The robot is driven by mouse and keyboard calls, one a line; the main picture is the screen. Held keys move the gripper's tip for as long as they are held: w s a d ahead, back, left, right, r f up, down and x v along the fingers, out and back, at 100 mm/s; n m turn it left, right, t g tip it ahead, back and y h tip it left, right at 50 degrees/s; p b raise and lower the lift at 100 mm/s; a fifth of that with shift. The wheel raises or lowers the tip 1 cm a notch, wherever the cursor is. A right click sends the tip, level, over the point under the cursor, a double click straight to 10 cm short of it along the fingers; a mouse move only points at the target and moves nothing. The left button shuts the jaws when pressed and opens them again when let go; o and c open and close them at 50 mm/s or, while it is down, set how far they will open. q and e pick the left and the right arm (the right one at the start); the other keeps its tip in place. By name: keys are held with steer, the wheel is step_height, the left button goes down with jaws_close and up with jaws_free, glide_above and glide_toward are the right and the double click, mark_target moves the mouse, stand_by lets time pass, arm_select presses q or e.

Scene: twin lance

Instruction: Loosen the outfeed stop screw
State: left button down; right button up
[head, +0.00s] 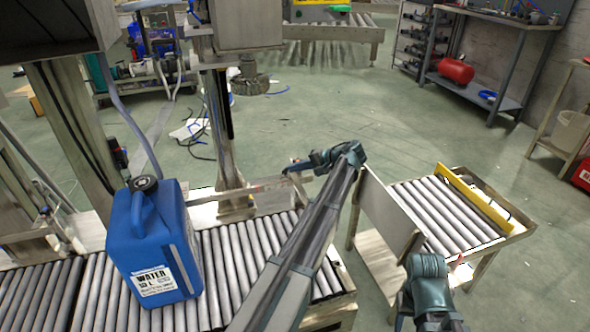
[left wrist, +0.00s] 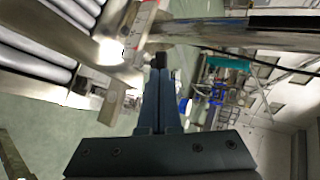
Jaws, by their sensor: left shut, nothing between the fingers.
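My left gripper (head: 289,171) is at the end of the guide rail (head: 235,192) on the outfeed side of the roller conveyor. In the left wrist view its fingers (left wrist: 160,72) are shut together with nothing between them. Their tips are close to a metal bracket (left wrist: 112,104) and a rail with a red-and-white scale (left wrist: 143,22). A small dark piece shows at the fingertips; I cannot tell whether it is the stop screw or the tips themselves. My right arm shows at the lower right of the head view, but its gripper does not.
A blue water jug (head: 160,245) stands on the conveyor rollers (head: 235,262). A separate roller table (head: 440,215) with a yellow side bar (head: 475,198) stands at right. A grey upright panel (head: 385,222) stands between them. The floor behind is mostly open.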

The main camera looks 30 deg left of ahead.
arm_select(q)
steer(key=shift+w+a, duration=0.65)
steer(key=shift+w, duration=0.3)
steer(key=shift+s, duration=0.1)
stand_by(1.4)
